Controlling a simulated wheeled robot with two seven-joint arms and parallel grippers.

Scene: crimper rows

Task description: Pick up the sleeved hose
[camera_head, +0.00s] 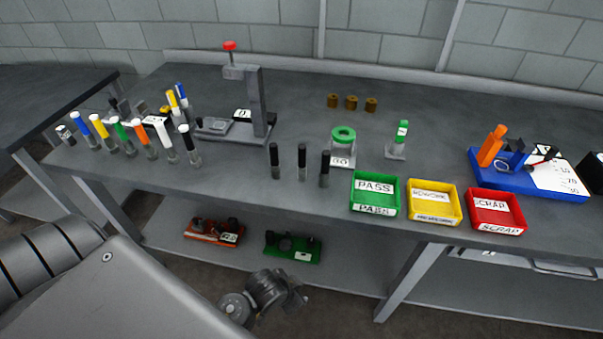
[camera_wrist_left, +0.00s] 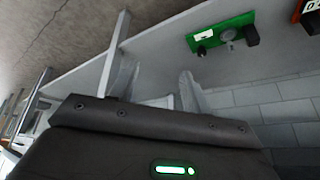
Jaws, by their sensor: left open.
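Three upright black hose-like pieces with grey lower parts stand in a row near the front of the table: a left one (camera_head: 275,160), a middle one (camera_head: 302,161) and a right one (camera_head: 324,168). I cannot tell which, if any, carries a sleeve. My left gripper (camera_head: 290,292) is low, in front of the lower shelf and below the tabletop, well apart from these pieces. In the left wrist view its two grey fingers (camera_wrist_left: 158,85) stand apart with nothing between them. My right gripper is not in view.
Green (camera_head: 375,190), yellow (camera_head: 434,200) and red (camera_head: 496,210) trays line the front edge. A press (camera_head: 255,105) and several coloured upright pieces (camera_head: 140,138) stand left. A green-topped stand (camera_head: 343,150) is behind. A green fixture (camera_head: 293,247) lies on the lower shelf.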

